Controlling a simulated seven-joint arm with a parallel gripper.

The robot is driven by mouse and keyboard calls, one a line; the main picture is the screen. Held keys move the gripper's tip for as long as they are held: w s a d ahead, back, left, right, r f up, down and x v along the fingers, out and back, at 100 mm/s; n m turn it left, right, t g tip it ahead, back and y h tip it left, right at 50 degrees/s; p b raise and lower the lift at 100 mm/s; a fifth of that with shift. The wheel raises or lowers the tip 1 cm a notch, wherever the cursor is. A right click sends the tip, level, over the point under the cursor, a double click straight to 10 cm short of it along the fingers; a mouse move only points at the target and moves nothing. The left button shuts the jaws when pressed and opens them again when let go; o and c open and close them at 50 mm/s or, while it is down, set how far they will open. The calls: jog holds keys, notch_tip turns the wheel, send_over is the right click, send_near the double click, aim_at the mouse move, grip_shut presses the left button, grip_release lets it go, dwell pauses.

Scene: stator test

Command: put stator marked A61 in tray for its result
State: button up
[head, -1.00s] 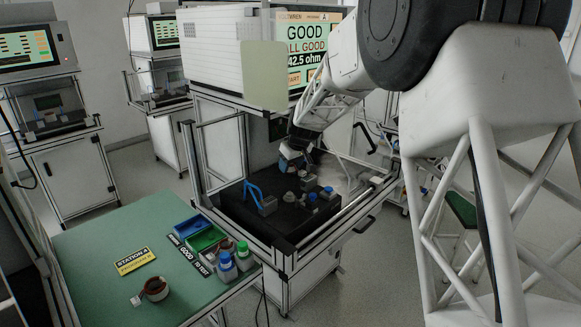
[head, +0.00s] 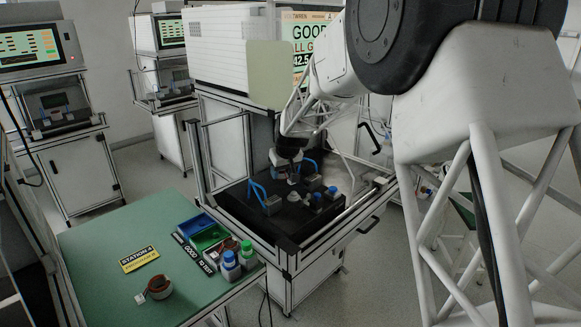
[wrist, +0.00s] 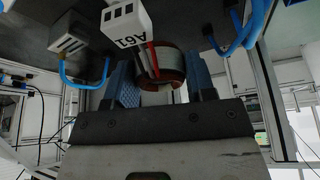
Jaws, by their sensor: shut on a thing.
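In the wrist view, my gripper (wrist: 163,84) has its blue fingers on both sides of a stator (wrist: 173,62) with a copper-brown ring. Red and dark leads run from it to a white tag (wrist: 126,27), which reads A61 upside down. In the head view my gripper (head: 287,168) is over the black test bed (head: 238,212); the held stator is too small to make out there. A blue tray (head: 194,226) and a green tray (head: 209,237) stand on the green table. The tester screen (head: 306,34) shows GOOD, partly hidden by my arm.
Another stator (head: 159,287) lies on the green table near the yellow station sign (head: 139,259). Blue-handled clamps (head: 257,192) stand on the test bed.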

jog(key=s+a+f+m+h, duration=0.1)
jog(key=s+a+f+m, duration=0.15)
jog(key=a, duration=0.35)
jog(key=s+a+f+m+h, duration=0.2)
jog(key=s+a+m, duration=0.15)
jog(key=a, duration=0.25)
jog(key=m+h, duration=0.2)
jog(key=m, duration=0.5)
send_over(216, 233)
notch_tip(216, 233, down, 3)
jog(key=shift+s+a+f+m+g, duration=0.1)
jog(key=shift+s+a+m+g, duration=0.1)
jog(key=shift+a+m+g, duration=0.35)
jog(key=shift+d, duration=0.15)
jog(key=shift+f, duration=0.2)
jog(key=shift+f, duration=2.2)
jog(key=shift+f, duration=1.4)
jog(key=o, duration=1)
jog(key=shift+c, duration=0.2)
